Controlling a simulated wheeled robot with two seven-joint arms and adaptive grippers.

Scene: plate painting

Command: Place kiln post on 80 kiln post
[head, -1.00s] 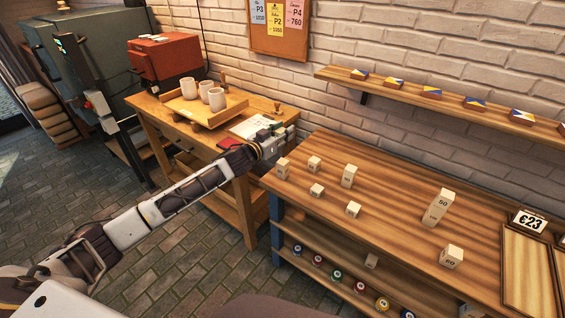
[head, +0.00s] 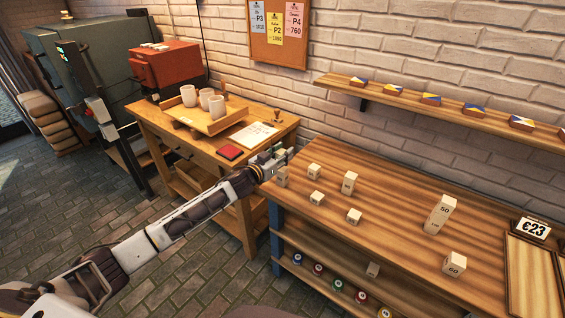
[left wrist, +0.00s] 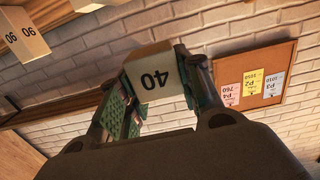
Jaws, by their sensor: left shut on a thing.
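My left gripper (head: 276,158) is over the left end of the striped wooden table. In the left wrist view its fingers (left wrist: 152,80) are shut on a pale kiln post (left wrist: 153,76) marked 40, which appears upside down there. In the head view the fingers mostly hide the held post. At the upper left of the wrist view is a post (left wrist: 25,38) with upside-down numbers. My right gripper is out of view.
Small posts (head: 314,171), (head: 317,198) and (head: 354,216) stand on the table. A tall post marked 50 (head: 440,213) and one marked 60 (head: 454,264) stand further right. A shelf (head: 440,110) runs along the brick wall. The table's middle is clear.

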